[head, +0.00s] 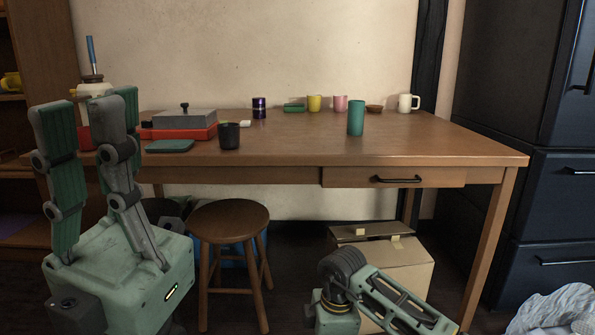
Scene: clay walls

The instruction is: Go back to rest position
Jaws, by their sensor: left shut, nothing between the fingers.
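My left gripper (88,112) stands upright at the left of the head view, in front of the table's left end. Its grey fingers with green pads point up, and it is shut with nothing held. Its pale green body shows below the fingers.
The wooden table (440,148) holds a black cup (229,136), a teal cup (356,118), a red box (180,132) and several mugs at the back. A round stool (229,220) and cardboard box (395,265) stand below. A dark cabinet (510,90) is right.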

